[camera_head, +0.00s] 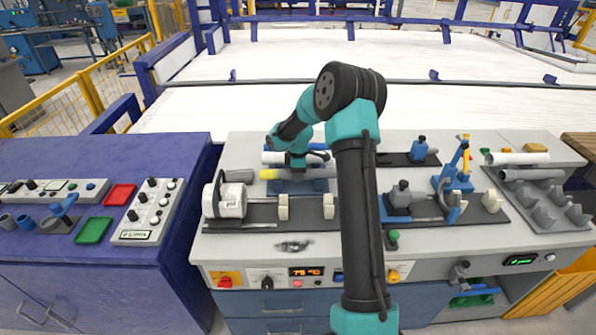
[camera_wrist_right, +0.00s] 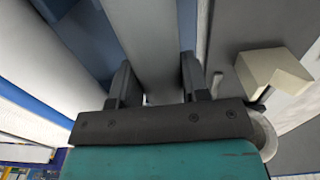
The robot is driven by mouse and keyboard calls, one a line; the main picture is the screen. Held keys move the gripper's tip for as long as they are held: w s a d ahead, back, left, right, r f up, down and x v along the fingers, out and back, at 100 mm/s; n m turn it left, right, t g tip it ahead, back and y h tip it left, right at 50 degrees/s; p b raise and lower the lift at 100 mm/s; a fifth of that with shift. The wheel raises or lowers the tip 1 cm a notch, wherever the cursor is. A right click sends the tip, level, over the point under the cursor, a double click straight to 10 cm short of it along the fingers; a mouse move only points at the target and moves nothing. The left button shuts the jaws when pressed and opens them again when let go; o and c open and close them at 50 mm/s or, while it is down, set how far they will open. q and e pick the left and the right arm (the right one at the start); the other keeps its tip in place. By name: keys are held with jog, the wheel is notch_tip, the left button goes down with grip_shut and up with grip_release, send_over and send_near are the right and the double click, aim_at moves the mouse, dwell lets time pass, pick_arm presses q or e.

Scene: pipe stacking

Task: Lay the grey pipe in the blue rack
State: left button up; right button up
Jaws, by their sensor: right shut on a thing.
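My right gripper (camera_head: 297,168) reaches down over the blue rack (camera_head: 300,187) in the head view. In the right wrist view the gripper (camera_wrist_right: 155,85) is shut on the grey pipe (camera_wrist_right: 152,40), which runs between its two fingers. In the head view the grey pipe (camera_head: 320,173) lies level at the rack, with a yellow piece at its left end. Blue rack surface (camera_wrist_right: 85,25) shows beside the pipe in the wrist view. I cannot tell whether the pipe touches the rack's bottom. My left gripper is not in view.
White and blue pipes lie just behind the rack. A white motor-like unit (camera_head: 226,198) stands at the left, with cream blocks (camera_head: 283,207) in front. A tool fixture (camera_head: 455,180) and grey racks (camera_head: 560,205) stand at the right. My right arm hides the bench's middle.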

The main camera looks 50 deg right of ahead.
jog(key=o, duration=1.1)
jog(key=shift+c, duration=0.2)
jog(key=shift+r, duration=0.15)
notch_tip(320, 180, up, 17)
notch_tip(320, 180, down, 16)
jog(key=shift+r, duration=0.1)
dwell(0.9)
